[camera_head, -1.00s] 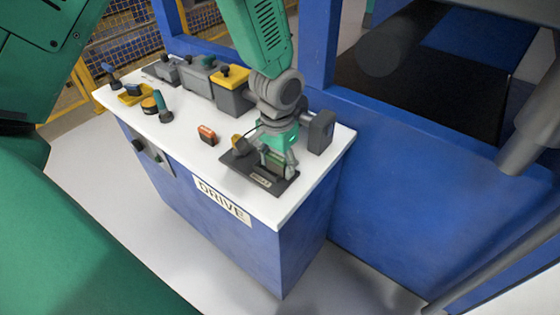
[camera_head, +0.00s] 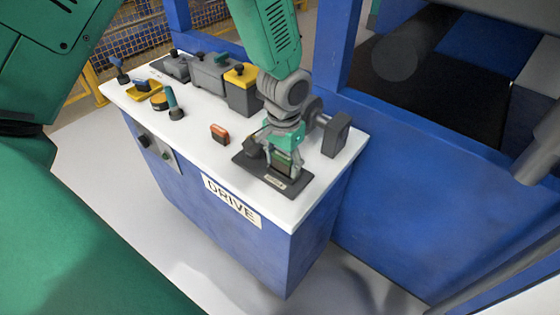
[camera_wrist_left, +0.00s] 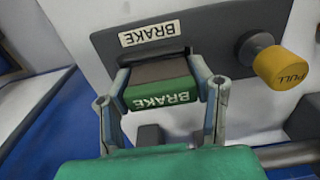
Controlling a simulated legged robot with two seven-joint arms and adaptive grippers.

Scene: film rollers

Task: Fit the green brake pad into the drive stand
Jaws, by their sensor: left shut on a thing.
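The green brake pad (camera_wrist_left: 160,95), marked BRAKE, is between the fingers of my left gripper (camera_wrist_left: 163,88) in the left wrist view. In the head view my left gripper (camera_head: 284,165) is over the dark plate of the drive stand (camera_head: 242,162), and the pad (camera_head: 283,158) shows as a small green block. The left gripper is shut on the pad. The pad's far end meets the opening of the dark stand (camera_wrist_left: 215,35), beside the BRAKE label; how deep it sits I cannot tell. A yellow PULL knob (camera_wrist_left: 281,67) stands beside it. My right gripper is not in view.
The white table top (camera_head: 200,150) of the blue DRIVE cabinet holds an orange-red block (camera_head: 220,134), a yellow-lidded grey box (camera_head: 243,92), grey boxes (camera_head: 211,72) and a yellow tray (camera_head: 143,90). A dark roller block (camera_head: 336,135) stands right of the gripper. Blue frame posts rise behind.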

